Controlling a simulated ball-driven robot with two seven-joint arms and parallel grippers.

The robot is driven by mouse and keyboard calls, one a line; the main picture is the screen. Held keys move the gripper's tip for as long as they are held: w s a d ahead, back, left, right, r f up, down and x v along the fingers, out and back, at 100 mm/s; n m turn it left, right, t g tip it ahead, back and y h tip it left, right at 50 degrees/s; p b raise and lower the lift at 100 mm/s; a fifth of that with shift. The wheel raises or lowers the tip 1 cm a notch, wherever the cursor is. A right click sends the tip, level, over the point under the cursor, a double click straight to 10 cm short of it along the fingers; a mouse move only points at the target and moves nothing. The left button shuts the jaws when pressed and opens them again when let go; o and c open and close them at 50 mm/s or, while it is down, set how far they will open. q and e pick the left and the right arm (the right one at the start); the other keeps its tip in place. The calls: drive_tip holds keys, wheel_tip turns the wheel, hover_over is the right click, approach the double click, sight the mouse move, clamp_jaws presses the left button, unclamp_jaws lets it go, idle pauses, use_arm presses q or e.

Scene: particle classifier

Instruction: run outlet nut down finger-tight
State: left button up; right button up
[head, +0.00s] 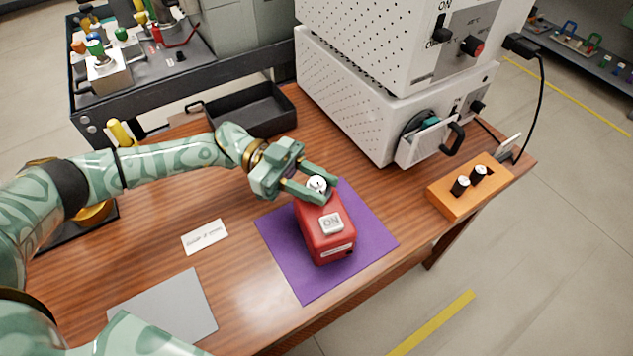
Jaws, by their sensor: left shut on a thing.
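A red box-shaped unit (327,241) with a white ON switch (332,223) on its top stands on a purple mat (286,255). A small white round nut (317,184) sits at the unit's far end. My left gripper (323,188) comes in from the left and is shut on the nut, with one finger on each side of it. The fingers partly hide the nut and the unit's far end. My right gripper is not in view.
A white perforated machine (345,100) stands behind, with a black handle at its front. An orange block (468,189) with two vials is at right. A black tray (248,112), a label card (204,237) and a grey mat (170,308) lie on the wooden table.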

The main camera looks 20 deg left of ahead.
use_arm(q)
drive_tip(key=o, duration=1)
drive_tip(key=shift+r, duration=0.1)
drive_tip(key=shift+c, duration=0.2)
drive_tip(key=w+a+b, duration=0.2)
drive_tip(key=a, duration=1.4)
drive_tip(key=shift+w, duration=0.35)
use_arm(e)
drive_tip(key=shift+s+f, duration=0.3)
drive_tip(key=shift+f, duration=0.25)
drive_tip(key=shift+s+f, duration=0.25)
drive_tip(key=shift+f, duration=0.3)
